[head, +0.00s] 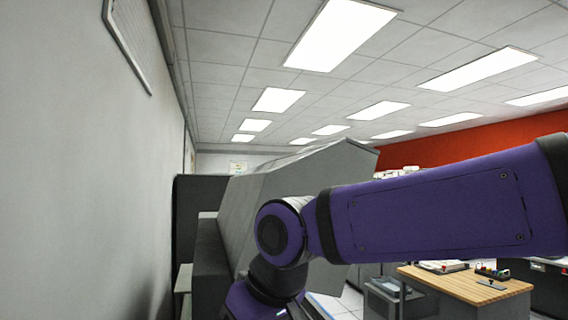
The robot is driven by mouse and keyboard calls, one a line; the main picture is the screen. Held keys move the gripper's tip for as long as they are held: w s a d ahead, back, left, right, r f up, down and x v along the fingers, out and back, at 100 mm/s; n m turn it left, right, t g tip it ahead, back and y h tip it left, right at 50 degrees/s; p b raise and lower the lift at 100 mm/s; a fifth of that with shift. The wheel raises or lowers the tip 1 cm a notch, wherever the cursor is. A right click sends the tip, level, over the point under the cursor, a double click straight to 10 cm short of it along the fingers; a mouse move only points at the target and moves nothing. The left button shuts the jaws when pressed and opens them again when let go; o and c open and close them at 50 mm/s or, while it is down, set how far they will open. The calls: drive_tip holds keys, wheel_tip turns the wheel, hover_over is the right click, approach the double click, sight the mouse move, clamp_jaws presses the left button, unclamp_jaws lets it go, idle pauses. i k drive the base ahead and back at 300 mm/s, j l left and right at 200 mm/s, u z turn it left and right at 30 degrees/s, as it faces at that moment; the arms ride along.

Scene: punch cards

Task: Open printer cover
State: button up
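A large grey machine (323,170), which looks like the printer, stands in the middle of the head view, along the left wall. It has a sloping upper panel and an angular end. My purple arm crosses in front of it from the right, bends at a joint, and runs down out of the bottom edge. The arm hides much of the machine's front and lower part. I cannot tell which panel is the cover or whether it is open. My gripper is out of the picture.
A plain grey wall (75,190) fills the left side. A dark partition (186,215) stands behind the machine. A wooden-topped desk (455,284) with small items is at the lower right, beside a grey bin (385,298).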

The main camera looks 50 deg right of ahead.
sight(346, 161)
drive_tip(key=k+l, duration=0.1)
drive_tip(key=l, duration=1.3)
drive_tip(key=k+l, duration=0.15)
drive_tip(key=l, duration=0.5)
drive_tip(key=i+u, duration=0.05)
